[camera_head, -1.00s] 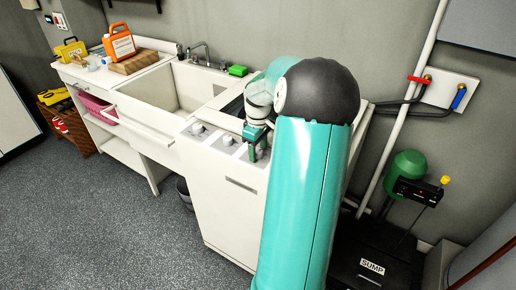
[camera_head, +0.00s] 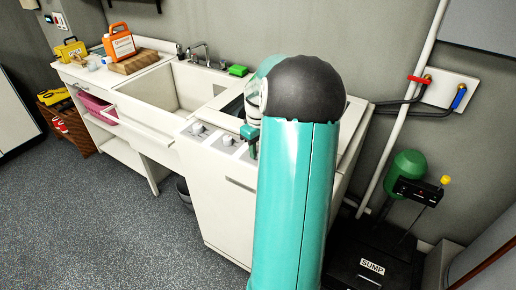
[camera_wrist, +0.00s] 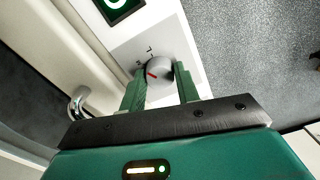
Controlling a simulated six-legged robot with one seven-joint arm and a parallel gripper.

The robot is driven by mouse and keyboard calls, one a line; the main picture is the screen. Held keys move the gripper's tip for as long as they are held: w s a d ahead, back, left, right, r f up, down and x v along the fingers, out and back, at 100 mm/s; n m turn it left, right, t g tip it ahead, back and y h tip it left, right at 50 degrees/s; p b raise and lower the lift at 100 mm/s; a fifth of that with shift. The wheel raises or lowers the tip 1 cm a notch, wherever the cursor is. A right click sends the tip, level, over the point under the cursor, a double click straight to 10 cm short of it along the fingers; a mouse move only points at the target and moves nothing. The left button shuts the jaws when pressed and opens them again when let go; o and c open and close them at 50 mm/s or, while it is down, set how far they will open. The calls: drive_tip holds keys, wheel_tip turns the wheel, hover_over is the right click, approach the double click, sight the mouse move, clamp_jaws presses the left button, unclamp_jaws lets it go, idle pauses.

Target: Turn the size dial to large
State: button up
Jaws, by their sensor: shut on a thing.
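The size dial (camera_wrist: 160,70) is a round grey-white knob with a red pointer line, on a white panel in the wrist view. An "L" and another small mark are printed beside it. The red line points to the upper left in that view, below the "L"; which mark it meets is hard to tell. My gripper (camera_wrist: 160,88) has its two green fingers on either side of the dial and is shut on it. In the head view my gripper (camera_head: 250,145) is at the right end of the washer's front panel (camera_head: 207,143), and my arm hides this dial.
Two other knobs, a left one (camera_head: 197,128) and a middle one (camera_head: 228,140), sit on the same panel. The sink (camera_head: 150,95) is to the left. A green sponge (camera_head: 238,71) lies behind. A black sump box (camera_head: 372,250) stands at right. The left floor is open.

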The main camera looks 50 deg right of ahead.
drive_tip(key=m, duration=0.6)
idle(0.7)
drive_tip(key=o, duration=1)
drive_tip(key=shift+c, duration=0.2)
drive_tip(key=shift+r, duration=0.15)
wheel_tip(320, 180, up, 14)
drive_tip(key=shift+f, duration=0.2)
drive_tip(key=shift+a, duration=0.1)
